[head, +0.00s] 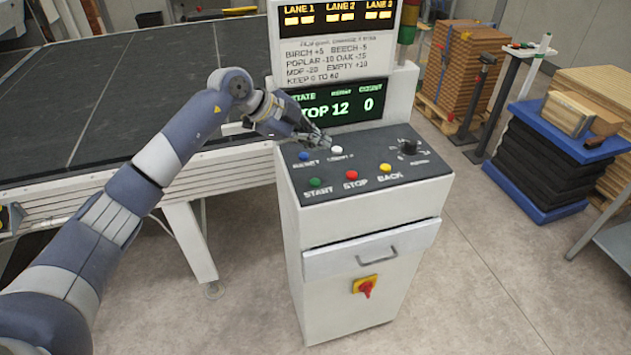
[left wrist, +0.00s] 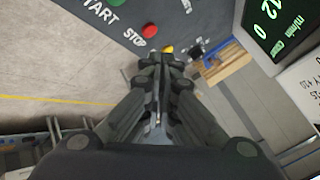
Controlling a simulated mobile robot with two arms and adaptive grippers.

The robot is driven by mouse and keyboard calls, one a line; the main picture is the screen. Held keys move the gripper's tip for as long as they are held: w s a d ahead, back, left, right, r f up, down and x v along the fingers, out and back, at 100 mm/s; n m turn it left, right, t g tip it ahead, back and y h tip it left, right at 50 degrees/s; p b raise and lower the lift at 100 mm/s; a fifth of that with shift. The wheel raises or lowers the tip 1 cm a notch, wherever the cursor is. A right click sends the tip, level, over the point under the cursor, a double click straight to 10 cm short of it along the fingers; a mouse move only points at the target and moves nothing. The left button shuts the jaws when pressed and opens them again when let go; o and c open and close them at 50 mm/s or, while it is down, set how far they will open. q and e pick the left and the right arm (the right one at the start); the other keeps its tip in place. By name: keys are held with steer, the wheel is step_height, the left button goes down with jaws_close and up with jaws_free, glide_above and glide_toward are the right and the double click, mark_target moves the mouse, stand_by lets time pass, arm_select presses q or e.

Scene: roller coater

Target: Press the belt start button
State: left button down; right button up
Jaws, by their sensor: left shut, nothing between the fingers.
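The control panel (head: 365,165) slopes on top of a white cabinet. The green START button (head: 315,182) is at its front left; in the left wrist view the green button (left wrist: 116,3) is at the top edge. The red STOP button (head: 351,175) and yellow BACK button (head: 386,168) sit to its right. A blue RESET button (head: 304,156) and a white button (head: 337,149) are behind. My left gripper (head: 322,139) is shut and empty, over the panel's back edge near the white button; I cannot tell whether it touches. My right gripper is not in view.
A black selector knob (head: 409,147) is at the panel's right. The screen (head: 340,103) above the panel reads STOP, 12 and 0. A red-and-yellow switch (head: 366,287) is on the cabinet front.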

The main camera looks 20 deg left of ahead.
arm_select(q)
steer(key=b, duration=0.6)
glide_above(316, 184)
step_height(316, 184, down, 8)
steer(key=shift+r, duration=0.15)
steer(key=shift+f+b, duration=0.35)
steer(key=shift+f, duration=0.15)
steer(key=shift+f, duration=0.15)
stand_by(0.6)
steer(key=shift+f, duration=0.25)
